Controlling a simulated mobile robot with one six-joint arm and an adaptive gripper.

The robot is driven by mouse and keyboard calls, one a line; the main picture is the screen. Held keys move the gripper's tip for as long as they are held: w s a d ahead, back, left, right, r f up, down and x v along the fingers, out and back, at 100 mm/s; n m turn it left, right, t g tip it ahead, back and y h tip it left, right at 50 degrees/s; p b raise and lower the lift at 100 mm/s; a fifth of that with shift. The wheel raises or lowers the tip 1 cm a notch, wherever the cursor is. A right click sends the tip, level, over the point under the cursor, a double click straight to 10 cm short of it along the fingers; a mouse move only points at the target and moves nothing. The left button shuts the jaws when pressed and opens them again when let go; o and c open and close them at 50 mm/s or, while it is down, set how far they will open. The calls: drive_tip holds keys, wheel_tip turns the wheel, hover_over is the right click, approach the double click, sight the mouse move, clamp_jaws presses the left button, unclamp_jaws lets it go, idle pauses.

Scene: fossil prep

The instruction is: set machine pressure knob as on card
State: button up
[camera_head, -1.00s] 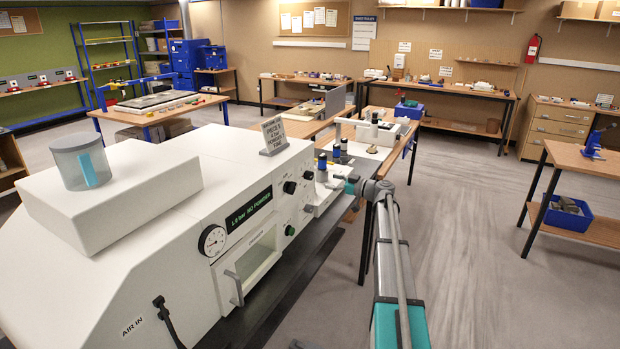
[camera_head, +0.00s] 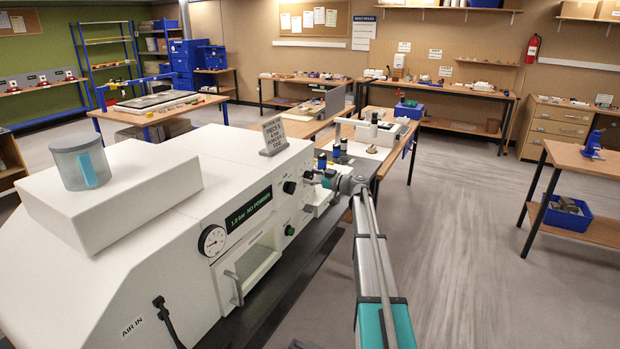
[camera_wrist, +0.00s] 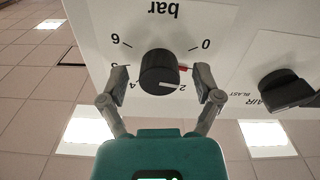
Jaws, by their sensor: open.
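The white machine (camera_head: 190,190) stands at left, with a small grey card stand (camera_head: 273,136) on top; its text is too small to read surely. The black pressure knob (camera_wrist: 158,73) sits on the white panel, under "bar" and a scale, upside down in the wrist view. Its white pointer line lies near the 2; a small red mark shows beside the knob. My gripper (camera_wrist: 161,82) is open, one finger on each side of the knob, with a gap at both. In the head view my gripper (camera_head: 326,179) is at the panel's right part.
A second black knob (camera_wrist: 284,90), labelled AIR BLAST, is close beside one finger. The machine's lit display (camera_head: 249,208) shows a bar value and "NO POWDER". A gauge (camera_head: 212,240) and a door handle (camera_head: 235,288) are on the front.

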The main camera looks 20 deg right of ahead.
drive_tip(key=c, duration=1.1)
drive_tip(key=shift+a, duration=0.1)
drive_tip(key=shift+c, duration=0.2)
drive_tip(key=shift+m, duration=0.3)
drive_tip(key=m, duration=1.7)
drive_tip(key=shift+m, duration=0.4)
drive_tip(key=m, duration=0.5)
drive_tip(key=shift+s, duration=0.1)
drive_tip(key=shift+m, duration=0.3)
